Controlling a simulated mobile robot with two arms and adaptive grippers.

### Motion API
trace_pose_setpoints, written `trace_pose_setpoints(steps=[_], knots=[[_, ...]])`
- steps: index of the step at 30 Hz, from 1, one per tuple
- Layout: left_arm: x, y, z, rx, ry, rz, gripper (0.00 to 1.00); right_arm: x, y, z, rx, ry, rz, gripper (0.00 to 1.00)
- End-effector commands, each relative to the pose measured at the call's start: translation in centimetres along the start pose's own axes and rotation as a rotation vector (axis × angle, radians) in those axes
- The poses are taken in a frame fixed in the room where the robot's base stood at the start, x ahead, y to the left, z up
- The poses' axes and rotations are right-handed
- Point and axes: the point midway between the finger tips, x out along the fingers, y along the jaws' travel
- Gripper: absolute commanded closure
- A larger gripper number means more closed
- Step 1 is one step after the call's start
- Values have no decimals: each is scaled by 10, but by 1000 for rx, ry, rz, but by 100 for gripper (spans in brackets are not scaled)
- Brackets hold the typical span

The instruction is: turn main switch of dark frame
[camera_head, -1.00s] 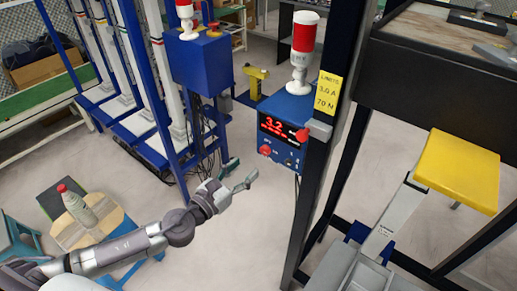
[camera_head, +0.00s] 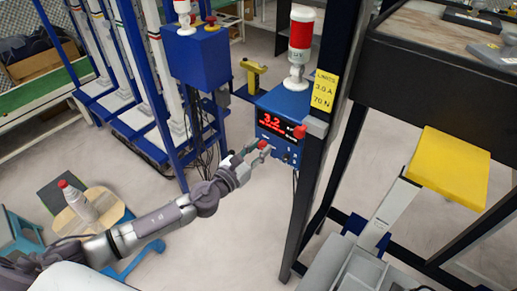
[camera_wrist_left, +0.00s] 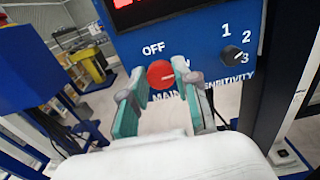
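The red main switch (camera_wrist_left: 161,75) sits on the blue control box (camera_head: 283,103), fixed to the dark frame (camera_head: 318,165). In the left wrist view it lies below "OFF" and above "MAIN", with a label partly hidden at its right. My left gripper (camera_wrist_left: 158,105) is open, its two teal fingers on either side of the switch in that view. I cannot tell whether they touch it. In the head view the left gripper (camera_head: 257,150) is at the box's lower front, and the switch shows just above the fingertips. My right gripper is not in view.
A black sensitivity knob (camera_wrist_left: 231,53) is right of the switch. A red-and-white lamp (camera_head: 301,40) tops the box, and a red part (camera_head: 300,131) sticks out near the post. Another blue box (camera_head: 197,57) stands left. A stool with a bottle (camera_head: 80,203) is lower left.

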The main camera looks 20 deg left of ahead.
Motion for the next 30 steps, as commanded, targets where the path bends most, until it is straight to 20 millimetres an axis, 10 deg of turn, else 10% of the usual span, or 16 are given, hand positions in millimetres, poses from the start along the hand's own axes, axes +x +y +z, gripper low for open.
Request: trace_pose_setpoints(steps=[4, 30], knots=[[0, 0, 0, 0, 0, 0, 100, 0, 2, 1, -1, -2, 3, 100], [0, 1, -1, -454, 0, 1, 100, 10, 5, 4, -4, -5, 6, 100]])
